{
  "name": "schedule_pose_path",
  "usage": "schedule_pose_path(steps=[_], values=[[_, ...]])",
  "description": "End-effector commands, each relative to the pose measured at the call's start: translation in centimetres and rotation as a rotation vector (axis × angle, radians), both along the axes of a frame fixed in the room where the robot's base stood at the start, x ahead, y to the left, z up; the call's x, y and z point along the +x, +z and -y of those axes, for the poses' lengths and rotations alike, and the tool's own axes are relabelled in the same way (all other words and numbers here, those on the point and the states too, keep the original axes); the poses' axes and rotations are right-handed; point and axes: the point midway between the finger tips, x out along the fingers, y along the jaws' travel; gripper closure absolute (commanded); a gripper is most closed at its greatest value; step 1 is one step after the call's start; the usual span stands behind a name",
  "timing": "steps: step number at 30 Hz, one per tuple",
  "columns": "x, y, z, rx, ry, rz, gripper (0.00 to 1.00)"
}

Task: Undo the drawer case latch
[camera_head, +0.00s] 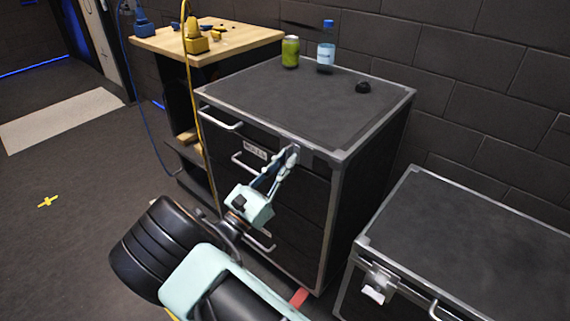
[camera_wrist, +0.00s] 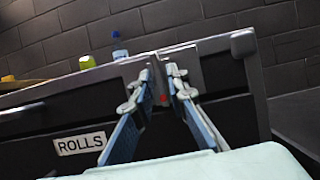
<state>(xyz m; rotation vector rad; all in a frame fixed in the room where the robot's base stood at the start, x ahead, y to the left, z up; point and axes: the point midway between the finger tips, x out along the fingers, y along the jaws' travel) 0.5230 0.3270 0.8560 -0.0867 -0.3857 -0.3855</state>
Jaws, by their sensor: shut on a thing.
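The drawer case (camera_head: 335,205) is a black cabinet with metal edges and several drawers with silver handles. Its latch (camera_wrist: 158,70) is a small grey metal piece at the top front edge, on a metal plate. My gripper (camera_head: 291,153) reaches the upper front of the case. In the wrist view, my gripper (camera_wrist: 160,82) has its two fingers on either side of the latch, shut on it. A small red spot shows beside the right finger. The fingers hide part of the latch.
A green can (camera_head: 290,52), a blue-capped bottle (camera_head: 326,48) and a dark round item (camera_head: 363,87) stand on the case. A low black case (camera_head: 470,240) stands at right, a wooden-topped bench (camera_head: 240,38) behind left.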

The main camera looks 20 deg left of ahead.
Motion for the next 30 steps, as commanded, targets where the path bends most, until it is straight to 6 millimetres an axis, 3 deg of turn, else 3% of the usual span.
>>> schedule_pose_path(steps=[16,17,19,30], values=[[0.01,0.04,-0.03,0.024,0.000,0.010,1.00],[0.01,0.04,-0.02,0.024,0.000,0.010,0.85],[0.01,0.04,-0.03,0.024,0.000,0.010,0.77],[-0.42,-0.19,-0.26,0.022,0.001,0.009,0.77]])
